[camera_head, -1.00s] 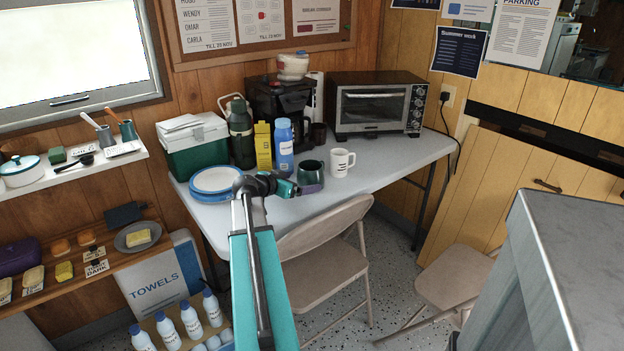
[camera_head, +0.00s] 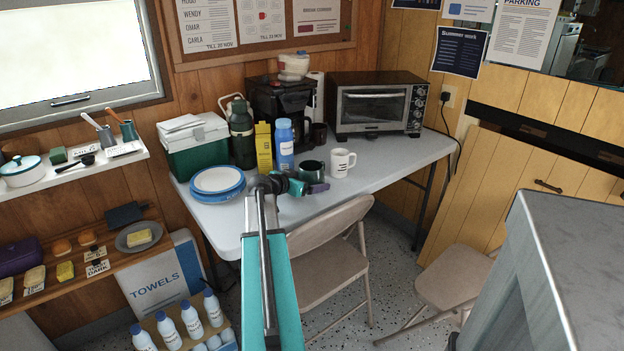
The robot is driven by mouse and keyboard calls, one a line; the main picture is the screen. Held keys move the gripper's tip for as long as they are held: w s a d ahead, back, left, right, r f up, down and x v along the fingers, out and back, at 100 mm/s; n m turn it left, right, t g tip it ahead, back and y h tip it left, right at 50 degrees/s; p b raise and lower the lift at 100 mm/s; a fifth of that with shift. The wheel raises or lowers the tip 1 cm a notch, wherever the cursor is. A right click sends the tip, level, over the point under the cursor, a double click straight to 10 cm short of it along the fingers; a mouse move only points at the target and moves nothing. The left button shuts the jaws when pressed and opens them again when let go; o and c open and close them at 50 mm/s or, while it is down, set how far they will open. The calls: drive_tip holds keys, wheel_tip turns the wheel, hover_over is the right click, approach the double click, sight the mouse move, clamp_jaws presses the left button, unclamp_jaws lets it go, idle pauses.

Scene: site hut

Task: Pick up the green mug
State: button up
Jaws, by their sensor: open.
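The green mug (camera_head: 313,170) is dark green and stands upright on the grey table (camera_head: 385,168). My gripper (camera_head: 318,187) is just in front of the mug, at its near side, with its jaws open. Part of the mug's lower front is hidden behind the gripper. I cannot tell whether the jaws touch it or reach around it.
A white mug (camera_head: 342,162) stands close on the right. A blue bottle (camera_head: 284,145) and a yellow carton (camera_head: 263,147) stand behind on the left. Blue-rimmed plates (camera_head: 217,181) lie further left. A toaster oven (camera_head: 378,105) is at the back. A folding chair (camera_head: 325,255) stands in front.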

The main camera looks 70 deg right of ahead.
drive_tip(key=shift+d, duration=0.1)
idle(0.5)
drive_tip(key=c, duration=1.3)
drive_tip(key=shift+r, duration=0.1)
